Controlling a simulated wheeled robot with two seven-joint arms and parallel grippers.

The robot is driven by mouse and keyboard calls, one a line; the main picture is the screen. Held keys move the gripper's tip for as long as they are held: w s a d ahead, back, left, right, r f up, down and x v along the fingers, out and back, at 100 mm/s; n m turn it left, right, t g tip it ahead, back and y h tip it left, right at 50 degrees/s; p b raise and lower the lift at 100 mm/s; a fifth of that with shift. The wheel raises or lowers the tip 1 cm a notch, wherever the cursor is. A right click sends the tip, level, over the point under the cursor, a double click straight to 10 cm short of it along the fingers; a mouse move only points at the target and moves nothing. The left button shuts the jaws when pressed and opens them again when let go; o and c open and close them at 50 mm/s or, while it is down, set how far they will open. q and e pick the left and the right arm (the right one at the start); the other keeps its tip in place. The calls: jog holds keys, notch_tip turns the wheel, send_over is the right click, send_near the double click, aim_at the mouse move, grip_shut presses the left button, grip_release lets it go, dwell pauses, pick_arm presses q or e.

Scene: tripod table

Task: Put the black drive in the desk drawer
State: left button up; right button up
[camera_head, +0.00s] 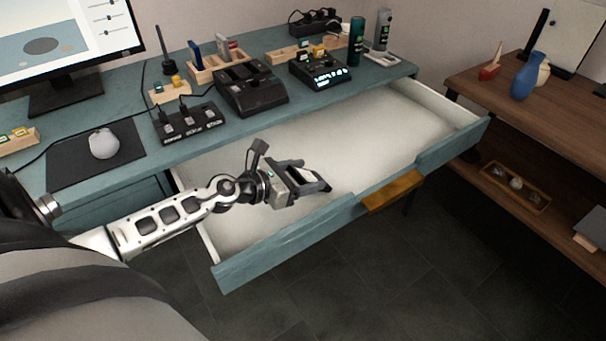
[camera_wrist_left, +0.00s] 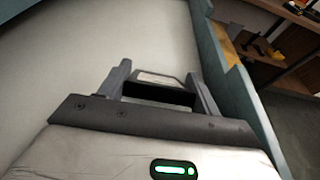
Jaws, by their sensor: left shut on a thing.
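The desk drawer (camera_head: 365,138) is pulled open, and its pale inside looks empty. My left gripper (camera_head: 312,180) is over the drawer, toward its front panel. It is shut on the black drive (camera_wrist_left: 158,93), which sits between the two fingers in the left wrist view and shows a pale label on top. In the head view the drive is mostly hidden by the fingers. I cannot tell whether the drive touches the drawer floor. My right gripper is not in view.
The drawer front (camera_head: 290,237) has a wooden handle (camera_head: 392,191). A wooden shelf (camera_head: 535,110) stands at right.

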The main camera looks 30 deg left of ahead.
pick_arm(q)
jog(key=o, duration=1.4)
jog(key=shift+r, duration=0.1)
